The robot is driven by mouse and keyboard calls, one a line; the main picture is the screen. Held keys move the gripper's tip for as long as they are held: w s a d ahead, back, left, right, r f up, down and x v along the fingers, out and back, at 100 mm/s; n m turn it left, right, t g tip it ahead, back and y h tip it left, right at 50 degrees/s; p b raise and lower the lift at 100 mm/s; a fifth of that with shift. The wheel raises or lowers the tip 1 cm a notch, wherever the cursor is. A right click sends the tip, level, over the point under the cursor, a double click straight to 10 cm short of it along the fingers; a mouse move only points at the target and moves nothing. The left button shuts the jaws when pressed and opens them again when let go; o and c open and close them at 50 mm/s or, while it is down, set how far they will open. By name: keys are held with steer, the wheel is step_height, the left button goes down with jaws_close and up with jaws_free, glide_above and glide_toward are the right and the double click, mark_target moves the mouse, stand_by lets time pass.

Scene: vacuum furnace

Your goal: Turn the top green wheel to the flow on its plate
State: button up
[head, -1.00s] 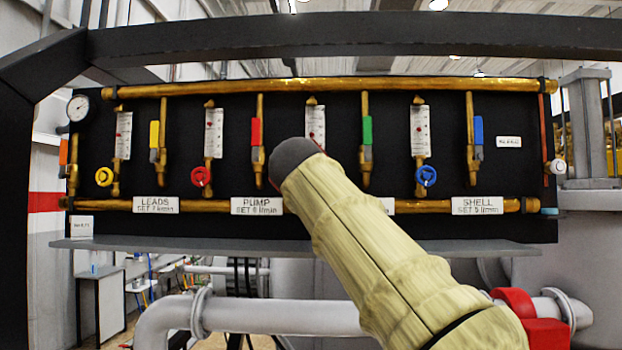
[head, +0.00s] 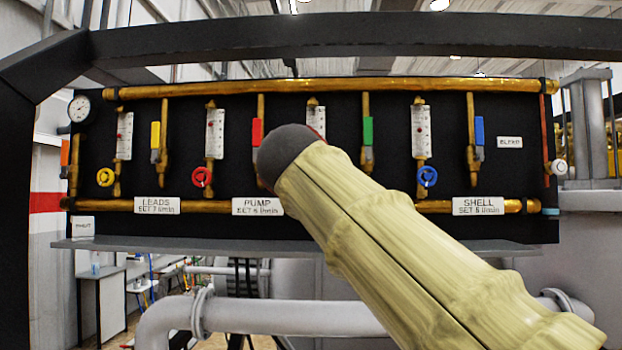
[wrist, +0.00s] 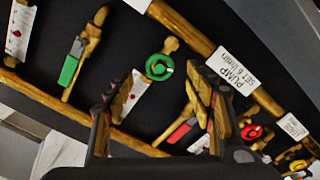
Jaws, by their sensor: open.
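The green wheel (wrist: 159,67) is a small ring handwheel on a brass fitting. In the wrist view it lies beyond and between the fingertips of my gripper (wrist: 152,82), which is open and empty. No contact with the wheel shows. A white flow scale (wrist: 130,100) stands beside the wheel, partly behind a finger. In the head view my arm hides the wheel and my gripper; only the top of its scale (head: 316,119) shows. Its lettered plate is hidden there; a white plate (wrist: 138,4) is cut off at the wrist view's top edge.
The black panel carries a red wheel (head: 202,177), a yellow wheel (head: 105,177) and a blue wheel (head: 427,176). Coloured levers such as the green lever (head: 367,131) and red lever (head: 257,132) stand between them. A grey ledge (head: 150,244) runs below; a dark beam (head: 330,35) crosses above.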

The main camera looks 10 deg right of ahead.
steer(key=v, duration=0.5)
steer(key=shift+f, duration=0.1)
stand_by(0.3)
steer(key=s+d+f+g+y, duration=0.1)
steer(key=s+d+f+g, duration=0.1)
steer(key=f, duration=0.5)
steer(key=s+d+f+g, duration=0.1)
steer(key=d+f, duration=0.1)
steer(key=f, duration=0.5)
steer(key=s+f+m+g+y, duration=0.1)
steer(key=s+f+g, duration=0.2)
steer(key=s+f, duration=0.5)
steer(key=s+f+m+g+y, duration=0.1)
steer(key=s+f, duration=0.8)
steer(key=f, duration=1.2)
steer(key=s+f+m+g+y, duration=0.2)
steer(key=s+f+g, duration=0.2)
steer(key=s+f, duration=0.5)
step_height(320, 180, down, 7)
steer(key=shift+r+g+y, duration=0.1)
steer(key=shift+g+y, duration=0.2)
steer(key=shift+a, duration=0.1)
